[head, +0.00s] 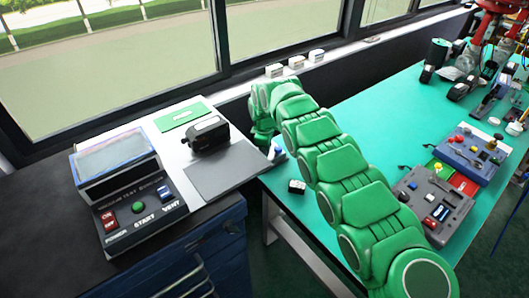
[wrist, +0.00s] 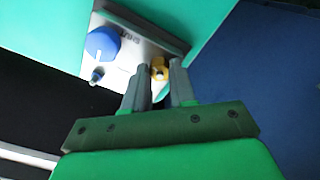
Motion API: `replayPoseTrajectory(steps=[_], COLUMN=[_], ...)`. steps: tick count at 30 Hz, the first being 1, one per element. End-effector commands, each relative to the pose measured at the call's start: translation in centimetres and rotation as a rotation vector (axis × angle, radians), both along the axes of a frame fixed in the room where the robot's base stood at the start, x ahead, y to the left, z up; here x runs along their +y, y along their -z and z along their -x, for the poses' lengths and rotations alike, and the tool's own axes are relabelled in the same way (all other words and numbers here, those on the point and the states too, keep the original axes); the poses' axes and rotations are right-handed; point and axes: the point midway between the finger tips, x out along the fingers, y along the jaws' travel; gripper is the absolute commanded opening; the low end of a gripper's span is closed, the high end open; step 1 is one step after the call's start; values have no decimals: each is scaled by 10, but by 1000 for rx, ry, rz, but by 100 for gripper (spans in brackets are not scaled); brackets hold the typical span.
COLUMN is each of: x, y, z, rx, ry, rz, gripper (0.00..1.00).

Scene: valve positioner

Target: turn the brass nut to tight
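The brass nut (wrist: 159,66) shows in the wrist view as a small yellow piece on a pale plate (wrist: 128,52) with dark lettering. A blue knob (wrist: 101,43) with a white mark sits on the same plate, left of the nut. My gripper (wrist: 160,76) has its two grey fingers apart, with their tips close to the nut, one at each side of it in the picture. I cannot tell whether they touch it. In the head view my green arm hides the gripper and the nut; a small blue knob (head: 277,150) shows beside the arm's end.
A small black-and-white block (head: 297,187) lies near the table's left edge. At left stands a test unit (head: 130,195) on a dark bench.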

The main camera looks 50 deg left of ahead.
Motion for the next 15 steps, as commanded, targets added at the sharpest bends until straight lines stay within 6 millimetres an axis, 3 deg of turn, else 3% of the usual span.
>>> replayPoseTrajectory(steps=[1,4,15], x=[0,0,0], y=[0,0,0], z=[0,0,0], rx=[0,0,0], ry=[0,0,110], rz=[0,0,0], gripper=[16,0,0])
